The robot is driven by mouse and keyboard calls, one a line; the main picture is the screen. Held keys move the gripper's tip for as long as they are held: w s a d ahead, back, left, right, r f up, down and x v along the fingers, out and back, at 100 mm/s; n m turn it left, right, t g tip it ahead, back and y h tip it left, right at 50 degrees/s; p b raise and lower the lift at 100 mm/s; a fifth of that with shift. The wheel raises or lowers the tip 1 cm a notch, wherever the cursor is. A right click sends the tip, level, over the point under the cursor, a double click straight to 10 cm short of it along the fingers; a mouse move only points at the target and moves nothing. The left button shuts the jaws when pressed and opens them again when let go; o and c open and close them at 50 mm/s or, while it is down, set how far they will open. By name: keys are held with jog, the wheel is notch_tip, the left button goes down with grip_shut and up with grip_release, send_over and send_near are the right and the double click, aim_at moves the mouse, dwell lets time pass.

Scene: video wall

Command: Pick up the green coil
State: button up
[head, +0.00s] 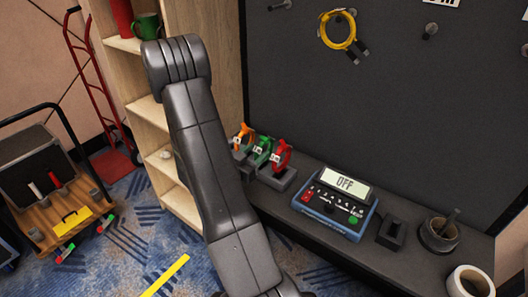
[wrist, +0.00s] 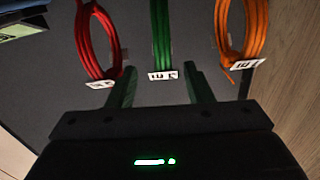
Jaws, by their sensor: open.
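The green coil (head: 261,153) stands between an orange coil (head: 244,137) and a red coil (head: 281,156) on the dark ledge at the foot of the wall panel. In the wrist view the green coil (wrist: 161,32) is at top centre, with a white tag at its lower end. My gripper (wrist: 160,82) is open and empty. Its two fingers point toward the green coil, one on each side of its tag in the picture. The coil appears beyond the fingertips; the exact gap is hard to judge. My arm hides the gripper in the head view.
The red coil (wrist: 97,40) and orange coil (wrist: 243,35) flank the green one closely. A control box reading OFF (head: 338,203) sits right of the coils. A wooden shelf (head: 150,120) stands to the left. A yellow cable (head: 338,31) hangs on the panel.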

aim_at(262, 144)
jog(key=shift+w+d+r, duration=0.2)
jog(key=shift+w+d, duration=0.15)
jog(key=shift+w, duration=0.1)
jog(key=p+x, duration=0.1)
jog(key=x, duration=0.3)
jog(key=shift+w+r, duration=0.1)
jog(key=shift+w, duration=0.2)
jog(key=shift+c, duration=0.3)
grip_shut()
